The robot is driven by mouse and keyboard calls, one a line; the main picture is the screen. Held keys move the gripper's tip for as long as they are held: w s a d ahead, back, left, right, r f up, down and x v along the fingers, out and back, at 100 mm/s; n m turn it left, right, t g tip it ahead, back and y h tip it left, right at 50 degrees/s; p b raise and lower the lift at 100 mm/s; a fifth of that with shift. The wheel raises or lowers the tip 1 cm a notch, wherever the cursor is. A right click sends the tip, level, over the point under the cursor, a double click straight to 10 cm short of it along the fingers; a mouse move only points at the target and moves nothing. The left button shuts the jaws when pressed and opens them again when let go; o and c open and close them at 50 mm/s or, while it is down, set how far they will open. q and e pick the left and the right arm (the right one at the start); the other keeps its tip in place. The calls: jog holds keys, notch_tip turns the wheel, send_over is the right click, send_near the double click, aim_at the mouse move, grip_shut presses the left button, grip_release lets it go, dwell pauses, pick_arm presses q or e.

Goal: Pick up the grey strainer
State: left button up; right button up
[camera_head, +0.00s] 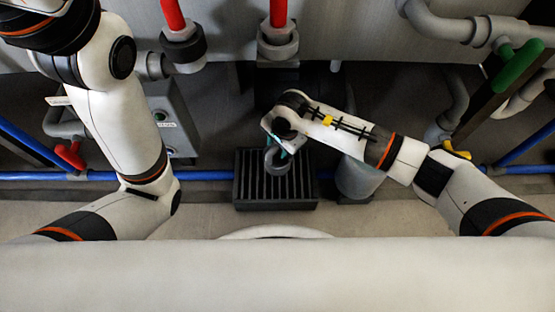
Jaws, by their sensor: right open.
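A small grey rounded piece with a dark opening (277,161), which looks like the grey strainer, shows over a dark slatted grate (305,203) near the middle of the picture. My right gripper (279,148) is open, directly above or at this piece. I cannot tell whether its fingers touch it, as the wrist hides part of both. My left arm rises at the left and leaves the picture at the top left; its gripper is out of view.
A blue pipe (210,175) runs low behind the grate. A grey cylinder (358,180) stands right of it. Red-handled valves (278,40) hang at the top. A grey box (172,122) is at the left, and a green-handled valve (516,65) at the right.

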jog(key=shift+f, duration=0.35)
grip_shut()
jog(key=shift+w+r, duration=0.1)
jog(key=shift+r, duration=0.05)
